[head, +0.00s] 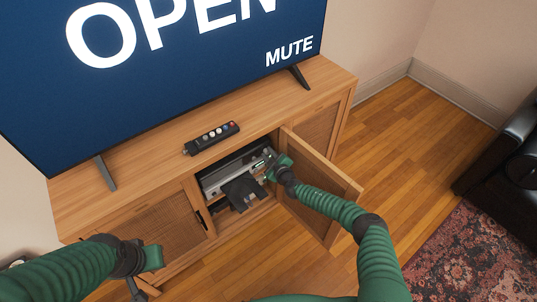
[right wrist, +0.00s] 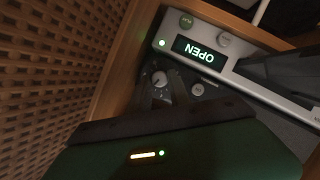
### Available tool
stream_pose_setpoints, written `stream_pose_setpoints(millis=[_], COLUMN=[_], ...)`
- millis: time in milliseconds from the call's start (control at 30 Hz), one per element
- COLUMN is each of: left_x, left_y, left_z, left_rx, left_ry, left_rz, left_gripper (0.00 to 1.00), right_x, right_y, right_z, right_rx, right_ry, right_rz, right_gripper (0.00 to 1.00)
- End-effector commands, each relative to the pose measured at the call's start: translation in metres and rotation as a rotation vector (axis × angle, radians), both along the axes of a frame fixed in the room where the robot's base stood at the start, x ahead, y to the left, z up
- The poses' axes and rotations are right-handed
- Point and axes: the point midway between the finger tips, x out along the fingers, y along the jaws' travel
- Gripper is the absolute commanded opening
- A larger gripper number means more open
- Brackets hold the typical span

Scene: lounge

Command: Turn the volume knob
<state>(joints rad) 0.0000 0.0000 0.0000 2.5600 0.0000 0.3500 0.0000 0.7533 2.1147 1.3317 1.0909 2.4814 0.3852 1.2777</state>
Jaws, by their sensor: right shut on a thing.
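My right gripper (head: 268,163) reaches into the open compartment at the player's right end. In the right wrist view, its fingers close around the knob. In the head view the knob is hidden behind the gripper. The player's display (right wrist: 199,51) reads OPEN, and a dark tray (head: 243,190) sticks out of its front. My left gripper (head: 142,274) hangs at the lower left, apart from the cabinet; its jaws are unclear.
The cabinet door (head: 325,195) stands open right beside my right arm. A TV (head: 200,75) above shows OPEN and MUTE. A remote (head: 212,137) lies on the cabinet top. A rug (head: 470,255) and black sofa (head: 510,150) are at the right.

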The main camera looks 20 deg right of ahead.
Motion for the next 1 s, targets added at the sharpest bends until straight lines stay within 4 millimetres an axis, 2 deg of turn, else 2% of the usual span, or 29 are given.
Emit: stream_pose_setpoints(millis=[33, 267, 300, 467, 800, 867, 1000], left_x=[0.0, 0.0, 0.0, 0.0, 0.0, 0.0, 0.0], left_y=[0.0, 0.0, 0.0, 0.0, 0.0, 0.0, 0.0], left_z=[-0.001, -0.001, -0.001, -0.001, 0.004, 0.01, 0.031], left_rx=[0.0, 0.0, 0.0, 0.0, 0.0, 0.0, 0.0], left_ry=[0.0, 0.0, 0.0, 0.0, 0.0, 0.0, 0.0], left_rz=[0.0, 0.0, 0.0, 0.0, 0.0, 0.0, 0.0], left_gripper=[0.0, 0.0, 0.0, 0.0, 0.0, 0.0, 0.0], right_x=[-0.003, -0.003, -0.003, -0.002, -0.005, -0.012, -0.042], right_y=[0.0, 0.0, 0.001, 0.0, -0.001, -0.002, -0.006], right_z=[-0.006, -0.007, -0.007, -0.004, 0.002, 0.006, 0.02], right_rx=[0.002, 0.001, 0.001, 0.001, 0.0, 0.001, 0.003], right_ry=[0.009, 0.009, 0.01, 0.006, 0.001, 0.002, 0.003], right_rz=[0.001, 0.001, 0.0, 0.001, 0.0, 0.0, -0.002], right_gripper=[0.0, 0.0, 0.26, 0.45, 0.45, 0.45, 0.45])
